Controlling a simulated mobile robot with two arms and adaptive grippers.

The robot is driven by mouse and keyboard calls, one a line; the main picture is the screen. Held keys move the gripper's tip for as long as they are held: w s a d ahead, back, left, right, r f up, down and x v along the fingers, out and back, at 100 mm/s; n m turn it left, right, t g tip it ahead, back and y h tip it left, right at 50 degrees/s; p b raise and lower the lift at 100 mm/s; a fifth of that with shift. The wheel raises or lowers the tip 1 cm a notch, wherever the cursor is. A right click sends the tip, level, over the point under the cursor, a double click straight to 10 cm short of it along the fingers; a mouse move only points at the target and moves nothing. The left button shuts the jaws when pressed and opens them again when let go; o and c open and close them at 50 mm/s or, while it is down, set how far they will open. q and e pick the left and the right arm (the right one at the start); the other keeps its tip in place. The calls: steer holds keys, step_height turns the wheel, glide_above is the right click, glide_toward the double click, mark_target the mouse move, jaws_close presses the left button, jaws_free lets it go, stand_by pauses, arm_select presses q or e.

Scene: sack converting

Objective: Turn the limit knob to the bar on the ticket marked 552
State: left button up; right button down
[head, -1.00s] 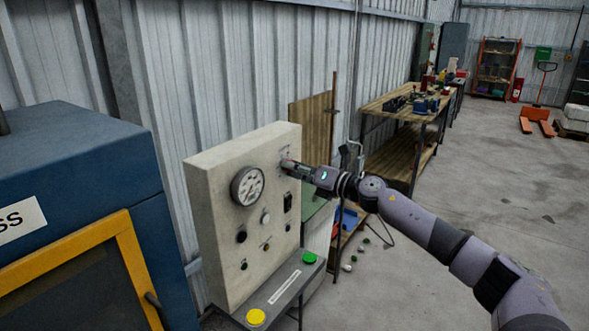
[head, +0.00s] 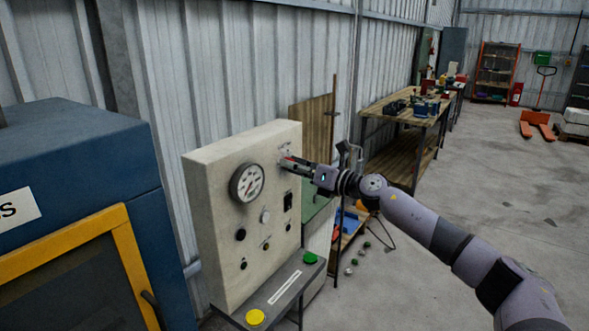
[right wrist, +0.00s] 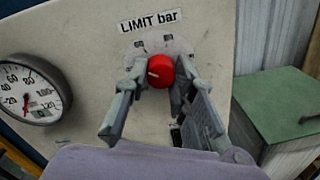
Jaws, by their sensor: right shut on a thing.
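The limit knob (right wrist: 160,71) is red and round, with a white pointer mark that faces left in the right wrist view. It sits on a pale dial plate under a "LIMIT bar" label (right wrist: 150,21) on the beige control panel (head: 216,267). My right gripper (right wrist: 160,80) has one finger on each side of the knob and is shut on it. In the head view the right gripper (head: 289,163) is at the panel's upper right. The dial's figures are mostly hidden or too small to read. I cannot make out a ticket marked 552. My left gripper is not in view.
A round gauge (head: 247,183) sits left of the knob, with a black switch (head: 288,202) and small buttons below. A shelf with yellow (head: 255,317) and green (head: 310,258) buttons juts out underneath. A green-topped cabinet (right wrist: 277,105) stands right of the panel.

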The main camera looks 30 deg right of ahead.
steer(key=c, duration=1.3)
jaws_free()
steer(key=shift+c, duration=0.2)
steer(key=v, duration=1.2)
steer(key=shift+r, duration=0.1)
